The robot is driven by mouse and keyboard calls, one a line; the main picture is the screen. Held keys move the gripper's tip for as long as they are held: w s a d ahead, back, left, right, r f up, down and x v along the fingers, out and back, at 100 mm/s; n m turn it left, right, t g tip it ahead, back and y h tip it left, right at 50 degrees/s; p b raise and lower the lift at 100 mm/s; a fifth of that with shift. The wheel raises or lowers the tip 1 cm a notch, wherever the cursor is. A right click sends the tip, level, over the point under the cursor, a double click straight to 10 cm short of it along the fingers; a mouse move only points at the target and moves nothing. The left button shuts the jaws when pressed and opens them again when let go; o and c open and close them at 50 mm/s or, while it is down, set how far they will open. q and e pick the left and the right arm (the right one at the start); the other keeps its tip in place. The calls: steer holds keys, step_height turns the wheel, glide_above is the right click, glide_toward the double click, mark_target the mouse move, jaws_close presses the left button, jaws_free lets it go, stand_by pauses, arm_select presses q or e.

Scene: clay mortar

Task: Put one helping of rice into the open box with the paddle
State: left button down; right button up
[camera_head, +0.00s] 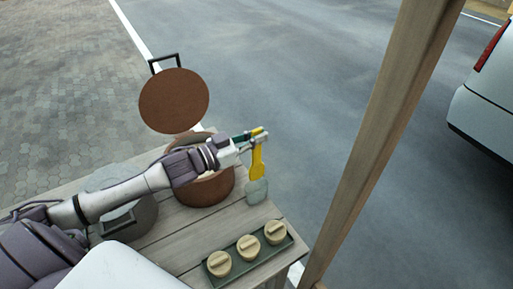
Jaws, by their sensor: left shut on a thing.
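My left gripper (259,134) is shut on a yellow paddle (257,162), which hangs down with its wide end lowest. Below it, near the table's right edge, is a small grey-green, see-through container (256,191); I cannot tell whether it is the open box or whether the paddle touches it. A round brown pot (207,191) stands left of the paddle, partly hidden by my left arm. A little pale content, perhaps rice, shows inside it. Its brown lid (174,101) is raised behind it. My right gripper is out of view.
A dark green tray (245,270) with three round, light wooden lidded containers (248,246) lies at the table's front right. A grey pot (134,216) is partly behind my arm. A wooden post (385,130) rises right of the wooden table (180,245).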

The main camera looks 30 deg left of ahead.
arm_select(q)
steer(key=shift+r+p, duration=4)
steer(key=shift+r, duration=0.35)
